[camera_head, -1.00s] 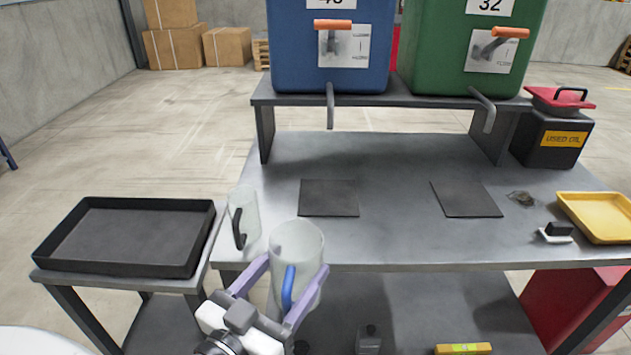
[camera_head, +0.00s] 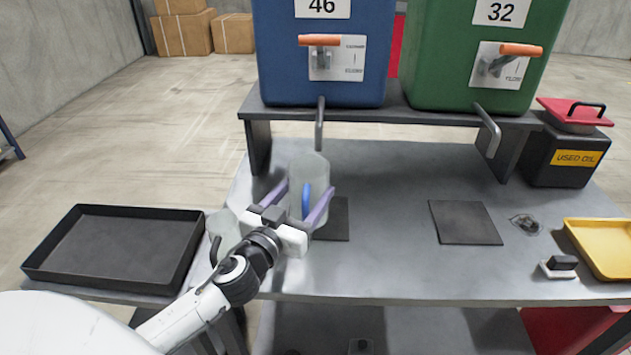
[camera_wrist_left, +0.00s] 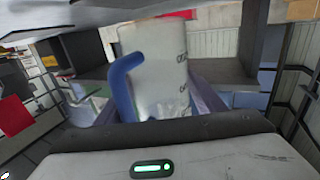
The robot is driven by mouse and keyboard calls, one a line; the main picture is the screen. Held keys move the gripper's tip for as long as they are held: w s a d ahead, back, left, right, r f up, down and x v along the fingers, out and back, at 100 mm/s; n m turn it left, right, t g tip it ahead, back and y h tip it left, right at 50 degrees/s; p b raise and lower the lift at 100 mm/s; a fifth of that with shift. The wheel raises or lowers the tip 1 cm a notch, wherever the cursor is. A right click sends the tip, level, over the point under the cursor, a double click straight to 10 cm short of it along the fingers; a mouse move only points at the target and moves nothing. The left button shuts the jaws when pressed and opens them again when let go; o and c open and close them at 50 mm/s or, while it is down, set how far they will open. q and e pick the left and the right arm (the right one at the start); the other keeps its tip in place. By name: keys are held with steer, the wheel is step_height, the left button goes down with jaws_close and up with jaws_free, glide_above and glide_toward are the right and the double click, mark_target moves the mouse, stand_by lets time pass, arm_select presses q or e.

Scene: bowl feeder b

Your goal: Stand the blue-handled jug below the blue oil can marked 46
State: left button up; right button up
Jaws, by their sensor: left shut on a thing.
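The blue-handled jug (camera_head: 311,172) is translucent and upright in the head view, its blue handle facing me. My left gripper (camera_head: 305,203) is shut around its body. The jug also shows in the left wrist view (camera_wrist_left: 160,65), between the fingers. The blue oil can marked 46 (camera_head: 322,75) stands on the raised shelf. Its spout (camera_head: 320,125) hangs down just behind and above the jug's mouth. A dark square mat (camera_head: 335,220) lies under the spout, partly hidden by my gripper and the jug. Whether the jug's base touches the table is hidden. My right gripper is not in view.
A clear jug with a dark handle (camera_head: 222,228) stands at the table's left edge, partly behind my arm. The green can marked 32 (camera_head: 475,65) stands right of the blue one. A second mat (camera_head: 465,222) is empty. A black tray (camera_head: 190,255) is at left, a yellow tray (camera_head: 610,275) at right.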

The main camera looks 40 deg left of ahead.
arm_select(q)
steer(key=shift+w+a+r, duration=0.1)
steer(key=shift+w, duration=0.6)
steer(key=w, duration=0.2)
steer(key=shift+w+a+p, duration=0.25)
steer(key=shift+w+p, duration=0.05)
steer(key=shift+w, duration=0.1)
steer(key=shift+w+f, duration=0.25)
steer(key=shift+f, duration=0.65)
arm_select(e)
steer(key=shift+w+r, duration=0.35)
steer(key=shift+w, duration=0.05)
arm_select(q)
steer(key=shift+b, duration=0.35)
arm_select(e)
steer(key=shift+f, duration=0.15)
arm_select(q)
steer(key=shift+f+b, duration=0.6)
steer(key=shift+b, duration=0.05)
steer(key=o, duration=1.1)
steer(key=shift+s, duration=0.1)
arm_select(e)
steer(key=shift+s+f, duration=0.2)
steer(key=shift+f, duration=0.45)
